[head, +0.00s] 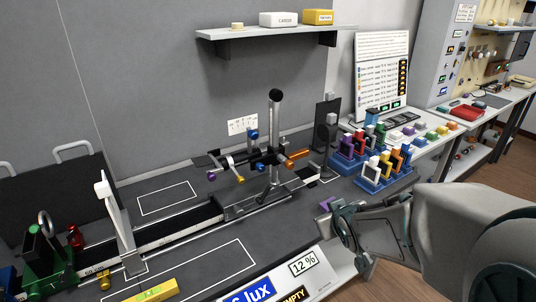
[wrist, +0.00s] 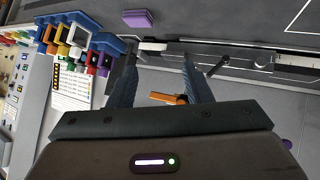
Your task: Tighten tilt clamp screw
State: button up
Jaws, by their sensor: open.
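A post-mounted fixture (head: 272,150) stands on the bench rail, with several coloured handles around its cross-arm. An orange handle (head: 297,155) points right, a yellow one (head: 239,179) and a purple one (head: 212,177) are at the left, and a blue knob (head: 253,135) is on top. I cannot tell which is the tilt clamp screw. My gripper (head: 338,218) is open and empty, in front and to the right of the fixture. In the wrist view, the orange handle (wrist: 166,98) shows between the fingers of my gripper (wrist: 160,62), apparently beyond them.
A purple block (wrist: 138,18) lies on the bench near my gripper. Blue racks of coloured frames (head: 382,172) stand at the right. A black upright panel (head: 326,128) is behind the rail's end. A white upright plate (head: 115,215) stands at the left; outlined bench areas are clear.

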jog(key=w+a+n+t+y, duration=0.3)
jog(key=w+a+y, duration=0.1)
jog(key=a, duration=0.1)
jog(key=n+t+y+b, duration=0.1)
jog(key=n+t+y, duration=0.1)
jog(key=y, duration=0.4)
send_near(262, 169)
jog(key=p+x, duration=0.1)
jog(key=x, duration=0.7)
jog(key=shift+w+a, duration=0.1)
jog(key=shift+w, duration=0.1)
grip_shut()
